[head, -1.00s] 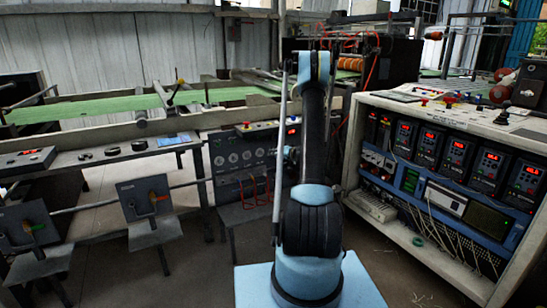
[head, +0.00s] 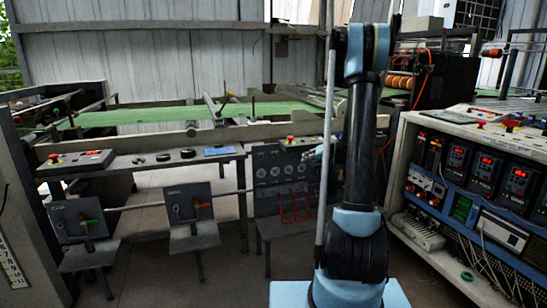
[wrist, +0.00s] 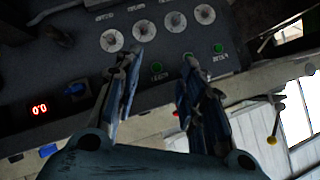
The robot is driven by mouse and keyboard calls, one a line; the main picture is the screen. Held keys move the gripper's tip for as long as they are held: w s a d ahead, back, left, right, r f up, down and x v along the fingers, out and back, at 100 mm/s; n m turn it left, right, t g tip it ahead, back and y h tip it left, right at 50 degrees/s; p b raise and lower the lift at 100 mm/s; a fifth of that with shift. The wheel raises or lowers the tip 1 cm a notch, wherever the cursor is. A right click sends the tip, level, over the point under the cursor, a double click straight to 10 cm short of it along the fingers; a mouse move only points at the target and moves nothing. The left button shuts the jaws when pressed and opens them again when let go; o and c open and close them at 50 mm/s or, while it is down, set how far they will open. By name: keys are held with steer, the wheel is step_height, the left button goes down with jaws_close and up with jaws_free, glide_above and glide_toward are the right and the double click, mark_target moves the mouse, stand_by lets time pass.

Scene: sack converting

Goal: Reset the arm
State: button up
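My arm stands upright at the right of centre in the head view, its upper end folded over at the top. My gripper (wrist: 161,66) shows in the wrist view with its two dark blue fingers apart and nothing between them. It faces a dark control panel (wrist: 175,45) with several round white dials and green-lit buttons. In the head view the same kind of panel (head: 283,172) stands behind my arm, and the gripper is mostly hidden by the arm.
A cabinet (head: 460,125) with red digital displays stands close on the right. A bench (head: 105,165) with switches and a blue tablet-like item (head: 220,151) lies left. Two lever boxes (head: 188,203) stand in front of it. A green web (head: 150,114) runs behind. Some floor (head: 225,255) is clear.

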steer(key=s+a+r+g+h, duration=0.1)
steer(key=s+a+r, duration=0.1)
steer(key=s, duration=0.7)
steer(key=s+a+r+n+g+h, duration=0.1)
steer(key=s+r+g, duration=0.15)
steer(key=s, duration=0.65)
steer(key=s+a+r+g, duration=0.1)
steer(key=s+a+r, duration=0.1)
steer(key=s, duration=0.7)
steer(key=s+d+f+g+h, duration=0.1)
steer(key=s+f, duration=0.1)
steer(key=s, duration=0.6)
steer(key=s+d+f+g+h, duration=0.1)
steer(key=s+d+f+h, duration=0.1)
steer(key=s, duration=0.7)
steer(key=s+d+f+g+h, duration=0.1)
steer(key=s+d+f, duration=0.1)
steer(key=s, duration=0.7)
steer(key=shift+f+m+h, duration=0.3)
steer(key=shift+f, duration=0.1)
steer(key=shift+w+f, duration=0.2)
steer(key=shift+w, duration=0.15)
